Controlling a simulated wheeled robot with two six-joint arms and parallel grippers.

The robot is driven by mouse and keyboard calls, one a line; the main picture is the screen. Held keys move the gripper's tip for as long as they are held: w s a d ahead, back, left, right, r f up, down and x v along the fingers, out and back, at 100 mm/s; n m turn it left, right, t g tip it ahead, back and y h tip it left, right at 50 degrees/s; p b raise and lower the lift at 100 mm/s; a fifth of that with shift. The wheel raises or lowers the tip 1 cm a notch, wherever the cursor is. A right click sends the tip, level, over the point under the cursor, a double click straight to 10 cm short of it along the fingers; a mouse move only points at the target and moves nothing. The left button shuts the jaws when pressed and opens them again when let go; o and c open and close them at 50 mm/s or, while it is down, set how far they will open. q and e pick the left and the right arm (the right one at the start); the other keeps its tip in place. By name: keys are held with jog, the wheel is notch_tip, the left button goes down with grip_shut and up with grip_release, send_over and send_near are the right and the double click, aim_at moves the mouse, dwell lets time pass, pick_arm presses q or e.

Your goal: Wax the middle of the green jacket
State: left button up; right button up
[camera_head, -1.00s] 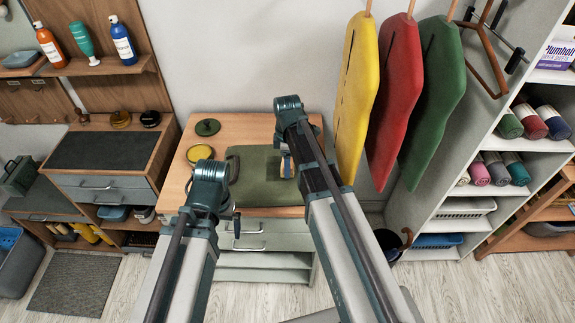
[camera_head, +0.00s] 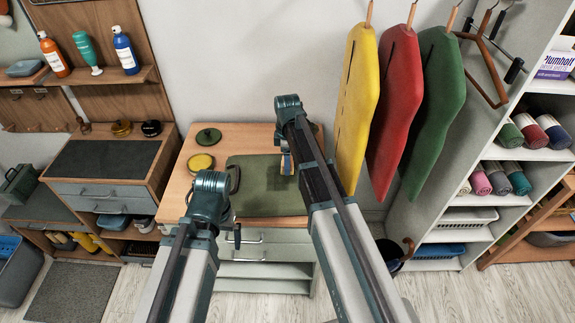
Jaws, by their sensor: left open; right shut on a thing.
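A green jacket (camera_head: 437,100) hangs at the right end of a row, beside a red jacket (camera_head: 394,100) and a yellow jacket (camera_head: 357,110). An olive-green flat pad or folded cloth (camera_head: 258,202) lies on the wooden worktop (camera_head: 178,197); I cannot tell which. A yellow-topped tin (camera_head: 200,162) and a dark green round lid or tin (camera_head: 208,137) sit at the worktop's left. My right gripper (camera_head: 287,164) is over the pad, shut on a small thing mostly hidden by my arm. My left gripper (camera_head: 234,190) is open near the pad's left edge, partly hidden.
An empty wooden hanger (camera_head: 488,65) hangs right of the jackets. A shelf unit with rolled cloths (camera_head: 529,130) stands at the right. A dark-topped bench (camera_head: 108,155) stands left of the worktop, with bottles (camera_head: 125,50) on a shelf above.

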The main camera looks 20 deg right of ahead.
aim_at(281, 171)
jog(key=shift+w+d, duration=0.2)
jog(key=shift+w, duration=0.65)
jog(key=shift+w+a, duration=0.25)
jog(key=shift+a, duration=0.8)
jog(key=shift+s+a, duration=0.2)
jog(key=shift+s, duration=0.8)
jog(key=shift+s+a, duration=0.2)
jog(key=shift+s, duration=0.75)
jog(key=shift+s+a, duration=0.2)
jog(key=shift+s, duration=0.75)
jog(key=shift+s+a, duration=0.2)
jog(key=shift+s, duration=0.75)
jog(key=shift+s+a, duration=0.2)
jog(key=shift+s, duration=0.7)
jog(key=shift+s+a, duration=0.2)
jog(key=shift+s, duration=0.7)
